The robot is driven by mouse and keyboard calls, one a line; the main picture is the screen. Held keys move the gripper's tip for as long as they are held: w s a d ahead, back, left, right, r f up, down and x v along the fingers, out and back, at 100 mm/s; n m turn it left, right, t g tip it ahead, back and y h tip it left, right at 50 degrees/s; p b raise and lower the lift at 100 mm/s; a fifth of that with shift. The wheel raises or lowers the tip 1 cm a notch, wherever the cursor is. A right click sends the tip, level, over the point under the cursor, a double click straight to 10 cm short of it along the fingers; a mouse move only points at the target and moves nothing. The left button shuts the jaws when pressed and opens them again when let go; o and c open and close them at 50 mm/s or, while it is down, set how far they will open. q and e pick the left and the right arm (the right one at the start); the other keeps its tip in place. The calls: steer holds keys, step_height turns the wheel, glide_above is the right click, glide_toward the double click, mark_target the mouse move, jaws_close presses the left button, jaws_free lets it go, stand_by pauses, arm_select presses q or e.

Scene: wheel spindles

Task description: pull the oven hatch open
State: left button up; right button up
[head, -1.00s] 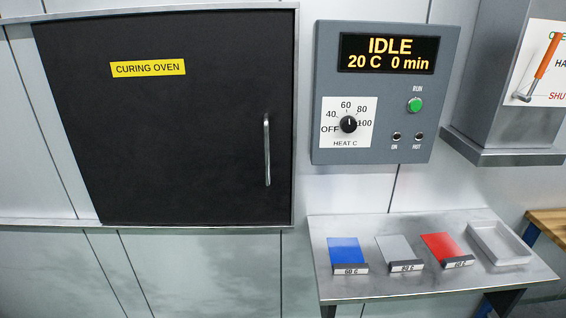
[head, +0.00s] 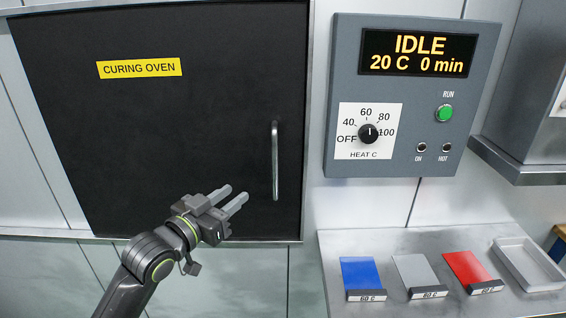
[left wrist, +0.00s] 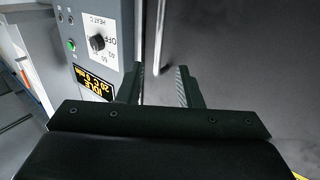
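The curing oven's hatch (head: 170,110) is a large black door with a yellow "CURING OVEN" label, and it is shut. Its handle (head: 275,160) is a vertical metal bar near the right edge; it also shows in the left wrist view (left wrist: 160,35), ahead of and between the fingers. My left gripper (head: 234,198) is in front of the hatch, lower left of the handle and apart from it. Its two fingers are spread and empty, as the left wrist view (left wrist: 160,85) also shows. My right gripper is not in view.
A grey control panel (head: 345,100) right of the hatch reads IDLE, 20 C, 0 min. Below it a metal shelf (head: 345,242) holds blue, grey and red cards and an empty tray (head: 530,264). A steel housing (head: 520,110) stands at the far right.

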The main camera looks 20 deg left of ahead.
mark_target(273, 166)
arm_select(q)
steer(key=p+x, duration=0.3)
steer(key=x, duration=1.3)
steer(key=shift+w+f, duration=0.1)
steer(key=shift+w, duration=0.15)
jaws_close()
